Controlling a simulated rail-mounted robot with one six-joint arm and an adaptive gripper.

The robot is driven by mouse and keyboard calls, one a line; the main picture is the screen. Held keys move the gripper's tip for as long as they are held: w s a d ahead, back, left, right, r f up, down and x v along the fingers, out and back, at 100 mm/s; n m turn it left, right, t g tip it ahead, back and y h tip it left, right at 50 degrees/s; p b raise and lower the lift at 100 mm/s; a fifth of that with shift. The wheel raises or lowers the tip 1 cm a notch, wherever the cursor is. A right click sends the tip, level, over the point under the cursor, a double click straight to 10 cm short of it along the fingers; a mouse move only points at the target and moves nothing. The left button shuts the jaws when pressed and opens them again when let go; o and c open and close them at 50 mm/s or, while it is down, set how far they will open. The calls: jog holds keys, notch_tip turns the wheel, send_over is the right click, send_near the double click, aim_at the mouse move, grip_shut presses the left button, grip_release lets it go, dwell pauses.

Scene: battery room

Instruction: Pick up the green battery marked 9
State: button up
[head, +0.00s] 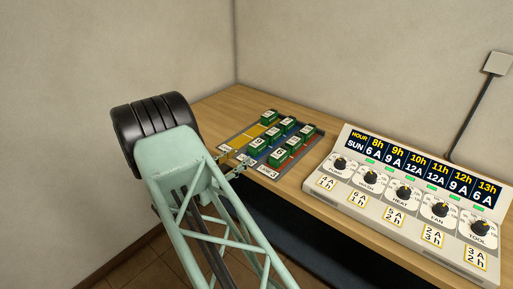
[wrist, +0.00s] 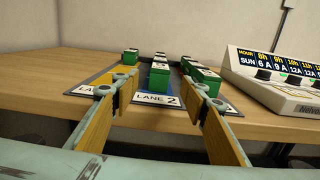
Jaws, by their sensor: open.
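Several green batteries with white number labels stand in rows on a lane board (head: 238,140) on the desk. One battery (head: 268,117) is alone at the far end of the yellow left lane. Others stand in the middle lane, with its front one (head: 255,150), and in the right lane, with its front one (head: 279,157). The numbers are too small to read, so I cannot tell which is 9. My gripper (head: 234,161) is open at the board's near edge. In the wrist view its fingers flank the LANE 2 label (wrist: 156,99), with the middle lane's front battery (wrist: 159,80) beyond them, apart.
A control panel (head: 403,200) with a row of knobs and a display stands on the wooden desk (head: 215,108) right of the board. Walls close off the back and left. The yellow lane's near part is empty.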

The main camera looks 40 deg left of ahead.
dwell(0.3)
send_near(259, 141)
jog(key=shift+w+f+b, duration=0.2)
jog(key=shift+w, duration=0.95)
jog(key=shift+w+f+b, duration=0.15)
jog(key=shift+w+b, duration=0.05)
jog(key=shift+w, duration=0.9)
jog(key=shift+w+f+b, duration=0.15)
jog(key=shift+w+b, duration=0.3)
jog(key=shift+w, duration=2.15)
jog(key=c, duration=1.2)
jog(key=shift+r, duration=0.2)
